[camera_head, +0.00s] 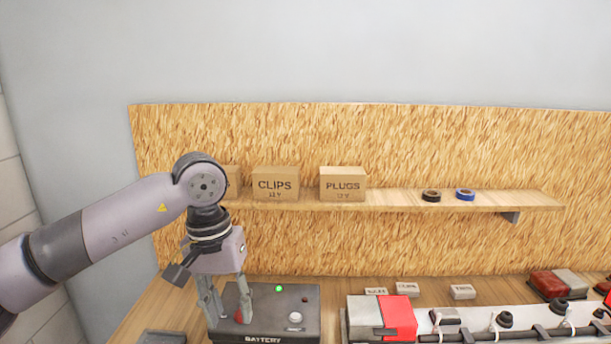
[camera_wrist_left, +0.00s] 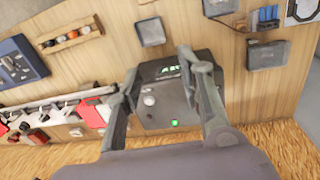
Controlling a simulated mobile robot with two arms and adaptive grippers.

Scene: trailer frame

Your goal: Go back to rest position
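My left gripper (camera_head: 226,312) hangs pointing down over the left part of a dark box marked BATTERY (camera_head: 264,340). In the left wrist view the fingers of the left gripper (camera_wrist_left: 158,72) are spread apart, with the battery box (camera_wrist_left: 165,112) showing between and beyond them and nothing held. The box has a lit green lamp (camera_head: 279,288) and a pale round knob (camera_head: 295,317). A small red part shows by the right fingertip; I cannot tell if they touch. My right gripper is in neither view.
A wooden shelf (camera_head: 390,198) holds a CLIPS box (camera_head: 275,184), a PLUGS box (camera_head: 343,184) and two tape rolls. A red and white block (camera_head: 400,316) and a rail with cables stand right of the battery box. The space above the bench at right is clear.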

